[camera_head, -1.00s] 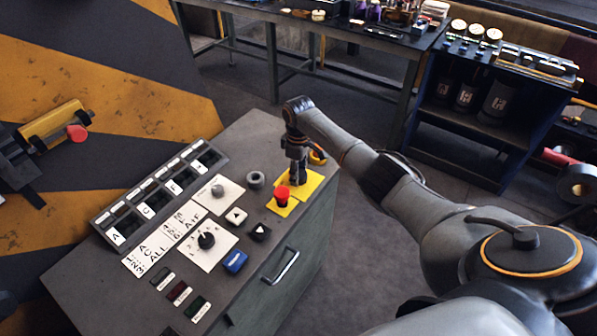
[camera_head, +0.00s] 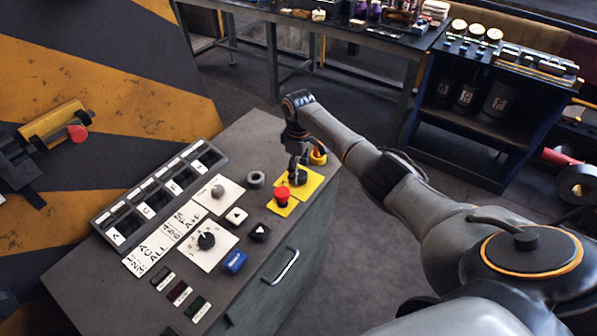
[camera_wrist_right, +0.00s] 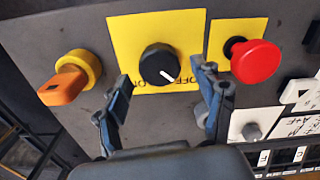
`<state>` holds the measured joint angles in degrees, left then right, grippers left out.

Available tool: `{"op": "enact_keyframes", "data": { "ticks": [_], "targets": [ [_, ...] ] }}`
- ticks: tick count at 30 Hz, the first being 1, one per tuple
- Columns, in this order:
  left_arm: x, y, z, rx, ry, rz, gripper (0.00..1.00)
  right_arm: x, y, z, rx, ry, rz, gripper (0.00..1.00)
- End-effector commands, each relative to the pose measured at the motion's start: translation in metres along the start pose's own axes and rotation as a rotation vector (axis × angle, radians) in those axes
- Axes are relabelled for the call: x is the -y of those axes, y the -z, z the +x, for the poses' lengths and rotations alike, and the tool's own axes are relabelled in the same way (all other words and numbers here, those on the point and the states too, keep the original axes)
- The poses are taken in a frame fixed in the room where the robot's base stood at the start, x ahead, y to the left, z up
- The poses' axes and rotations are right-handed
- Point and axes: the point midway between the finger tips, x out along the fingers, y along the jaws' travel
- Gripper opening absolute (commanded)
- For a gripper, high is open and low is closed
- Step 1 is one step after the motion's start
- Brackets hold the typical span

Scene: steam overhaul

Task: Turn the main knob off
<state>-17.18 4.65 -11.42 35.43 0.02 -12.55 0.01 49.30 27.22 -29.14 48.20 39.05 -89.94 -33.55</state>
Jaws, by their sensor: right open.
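The main knob (camera_wrist_right: 160,64) is a round black dial with a white pointer line on a yellow plate (camera_wrist_right: 185,28) marked OFF and ON. In the right wrist view its pointer slants to the lower right. My right gripper (camera_wrist_right: 161,75) is open, with one fingertip on each side of the knob. I cannot tell whether the fingers touch it. In the head view the right gripper (camera_head: 297,172) points down over the yellow plate (camera_head: 313,181) and largely hides the knob. My left gripper is not in view.
A red mushroom button (camera_head: 282,195) sits close beside the knob, also seen in the wrist view (camera_wrist_right: 254,61). An orange key switch (camera_head: 318,157) is on the other side. The console top (camera_head: 255,135) holds other dials and buttons. A blue shelf cart (camera_head: 480,110) stands right.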

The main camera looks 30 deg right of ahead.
Motion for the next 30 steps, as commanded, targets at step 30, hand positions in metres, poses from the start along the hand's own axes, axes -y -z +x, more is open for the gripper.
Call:
{"op": "enact_keyframes", "data": {
  "ticks": [30],
  "targets": [
    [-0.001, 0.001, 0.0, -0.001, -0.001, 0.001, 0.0, 0.0, 0.0, -0.102, 0.001, 0.0, -0.001, 0.69]
  ]
}}
